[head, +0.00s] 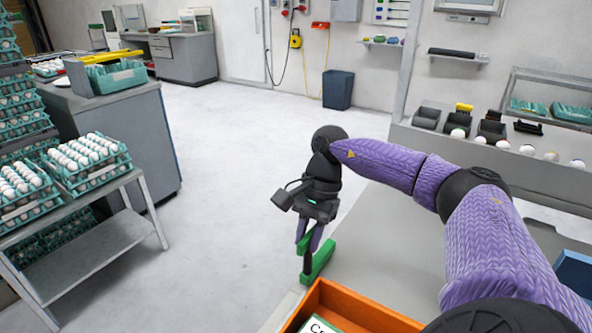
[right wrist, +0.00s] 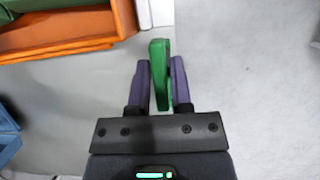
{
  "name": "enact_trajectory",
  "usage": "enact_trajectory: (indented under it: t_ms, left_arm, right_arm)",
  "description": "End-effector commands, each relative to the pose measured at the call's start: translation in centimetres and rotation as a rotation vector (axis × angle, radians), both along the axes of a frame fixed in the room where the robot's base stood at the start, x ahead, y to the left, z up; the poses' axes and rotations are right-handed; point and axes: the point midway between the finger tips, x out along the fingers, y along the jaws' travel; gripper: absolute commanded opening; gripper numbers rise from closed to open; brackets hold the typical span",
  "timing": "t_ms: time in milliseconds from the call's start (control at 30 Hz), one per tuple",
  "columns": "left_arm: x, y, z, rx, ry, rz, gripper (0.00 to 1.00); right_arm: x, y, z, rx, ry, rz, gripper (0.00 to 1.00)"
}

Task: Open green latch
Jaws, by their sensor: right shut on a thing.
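The green latch (head: 319,262) is at the edge of the grey worktop, just beyond the corner of the orange tray. One part of it stands up and another lies low. My right gripper (head: 308,238) points down over it with its purple fingers around the upright part. In the right wrist view the green latch (right wrist: 160,72) stands between the two fingers of the right gripper (right wrist: 161,82), which is shut on it. My left gripper is not in view.
The orange tray (head: 375,316) holds a white labelled item at the bottom of the head view. Egg trays (head: 88,160) stand on a cart at the left. Open floor lies between.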

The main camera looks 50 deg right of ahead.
Motion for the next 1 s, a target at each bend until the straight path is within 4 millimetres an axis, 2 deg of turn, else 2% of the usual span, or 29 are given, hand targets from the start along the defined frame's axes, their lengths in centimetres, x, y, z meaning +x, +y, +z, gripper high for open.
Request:
enact_trajectory:
  t_ms: [467,500,633,900,1000]
  left_arm:
    - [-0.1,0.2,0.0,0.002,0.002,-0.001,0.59]
    - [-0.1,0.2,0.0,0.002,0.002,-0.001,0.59]
    - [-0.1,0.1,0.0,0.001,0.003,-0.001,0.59]
    - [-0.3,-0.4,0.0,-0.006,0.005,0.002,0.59]
    - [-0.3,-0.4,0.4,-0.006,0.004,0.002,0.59]
  right_arm:
    - [-0.1,-0.2,0.1,-0.001,-0.003,0.003,0.0]
    - [-0.1,-0.2,0.1,-0.001,-0.003,0.003,0.34]
    - [-0.1,-0.2,0.0,-0.001,-0.002,0.004,0.61]
    - [-0.1,-0.2,0.1,-0.001,-0.002,0.004,0.61]
    - [0.0,-0.7,1.4,-0.001,-0.005,0.003,0.61]
